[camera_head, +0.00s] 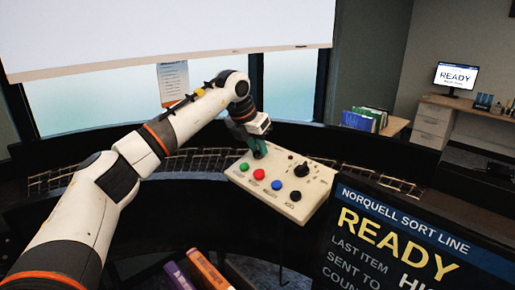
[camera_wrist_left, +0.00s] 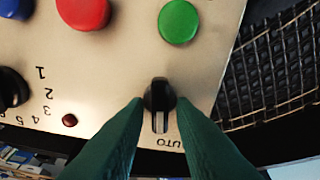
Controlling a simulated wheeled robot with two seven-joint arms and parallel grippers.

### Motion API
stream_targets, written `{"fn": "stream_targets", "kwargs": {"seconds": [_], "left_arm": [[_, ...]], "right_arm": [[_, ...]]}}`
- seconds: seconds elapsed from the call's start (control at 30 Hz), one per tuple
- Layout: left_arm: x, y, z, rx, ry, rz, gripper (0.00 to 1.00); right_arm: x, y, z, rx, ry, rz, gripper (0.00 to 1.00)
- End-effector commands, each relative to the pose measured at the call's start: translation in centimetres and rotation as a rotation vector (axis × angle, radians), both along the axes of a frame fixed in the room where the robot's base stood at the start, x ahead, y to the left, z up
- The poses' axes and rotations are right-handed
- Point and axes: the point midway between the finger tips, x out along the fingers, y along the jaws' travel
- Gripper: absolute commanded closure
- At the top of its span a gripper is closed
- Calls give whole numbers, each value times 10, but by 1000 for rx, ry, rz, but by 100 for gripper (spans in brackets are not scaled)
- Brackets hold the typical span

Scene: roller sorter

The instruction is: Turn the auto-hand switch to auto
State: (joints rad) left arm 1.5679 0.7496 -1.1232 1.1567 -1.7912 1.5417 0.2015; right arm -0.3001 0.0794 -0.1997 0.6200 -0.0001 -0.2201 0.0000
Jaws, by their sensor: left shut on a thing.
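The auto-hand switch is a black knob with a raised bar (camera_wrist_left: 160,97) on the cream control panel (camera_head: 240,173). In the left wrist view the bar points to the bottom of the picture, close to the upside-down AUTO lettering (camera_wrist_left: 172,143). Any label on the other side is not visible. My left gripper (camera_wrist_left: 160,112) has its green fingers on both sides of the knob and is shut on it. In the head view the left gripper (camera_head: 257,148) is at the panel's far left corner and mostly hides the switch. My right gripper is not in view.
The panel also has green (camera_head: 244,167), red (camera_head: 258,174), blue (camera_head: 276,185) and black (camera_head: 295,196) buttons, a numbered black dial (camera_head: 302,170) and a small dark red lamp (camera_wrist_left: 69,120). A READY screen (camera_head: 410,240) stands front right. A dark mesh conveyor (camera_head: 200,163) runs behind.

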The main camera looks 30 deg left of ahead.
Motion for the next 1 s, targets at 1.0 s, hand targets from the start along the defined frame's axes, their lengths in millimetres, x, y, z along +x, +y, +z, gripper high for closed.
{"fn": "stream_targets", "kwargs": {"seconds": [1.0], "left_arm": [[1,2,3,-121,36,347,100]], "right_arm": [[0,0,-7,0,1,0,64]]}}
